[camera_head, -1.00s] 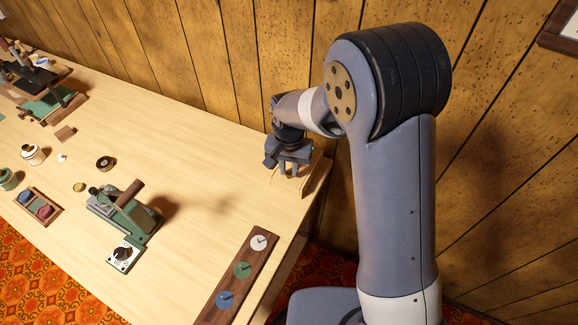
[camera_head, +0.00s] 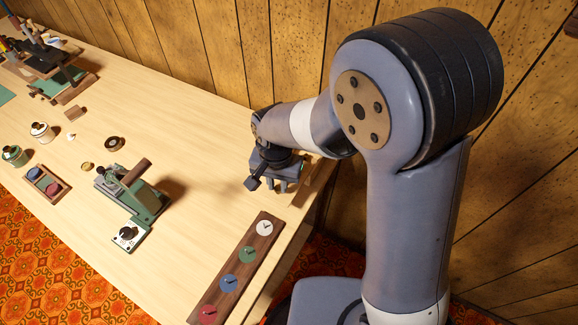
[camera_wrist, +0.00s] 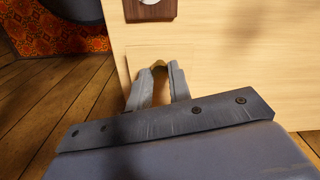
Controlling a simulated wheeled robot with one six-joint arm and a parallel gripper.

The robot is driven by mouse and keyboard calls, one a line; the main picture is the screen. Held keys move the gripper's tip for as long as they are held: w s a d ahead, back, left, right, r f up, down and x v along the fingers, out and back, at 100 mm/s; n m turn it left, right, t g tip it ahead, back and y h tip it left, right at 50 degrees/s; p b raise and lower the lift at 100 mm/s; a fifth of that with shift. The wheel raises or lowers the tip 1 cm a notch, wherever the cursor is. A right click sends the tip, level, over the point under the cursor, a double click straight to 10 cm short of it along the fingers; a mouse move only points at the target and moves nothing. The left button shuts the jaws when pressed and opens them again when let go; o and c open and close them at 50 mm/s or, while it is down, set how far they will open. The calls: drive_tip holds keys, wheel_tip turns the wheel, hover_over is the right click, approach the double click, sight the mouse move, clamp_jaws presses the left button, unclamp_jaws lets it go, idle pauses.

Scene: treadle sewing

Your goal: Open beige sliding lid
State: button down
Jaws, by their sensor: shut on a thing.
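My gripper (camera_head: 285,187) is low over the right end of the pale wooden table. In the wrist view its two fingers (camera_wrist: 158,70) are closed together on a small brass-brown piece (camera_wrist: 158,65), mostly hidden between the tips. A beige surface like the tabletop lies around the fingers. A thin edge line (camera_wrist: 126,66) runs beside them in the wrist view and may be the beige sliding lid's edge. My gripper and arm hide much of this area in the head view, so I cannot tell how far the lid is open.
A dark wooden strip with coloured discs (camera_head: 238,268) lies along the table's front right. A green device with a dial (camera_head: 135,200) stands left of it. Several small pots and tools stand farther left. A wood-panelled wall (camera_head: 290,60) rises behind. The tabletop (camera_head: 205,150) is clear left of my gripper.

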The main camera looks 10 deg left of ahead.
drive_tip(key=shift+s+a, duration=0.2)
drive_tip(key=shift+s, duration=0.2)
drive_tip(key=c, duration=1.3)
unclamp_jaws()
drive_tip(key=shift+r, duration=0.1)
wheel_tip(320, 180, up, 11)
drive_tip(key=shift+f, duration=0.2)
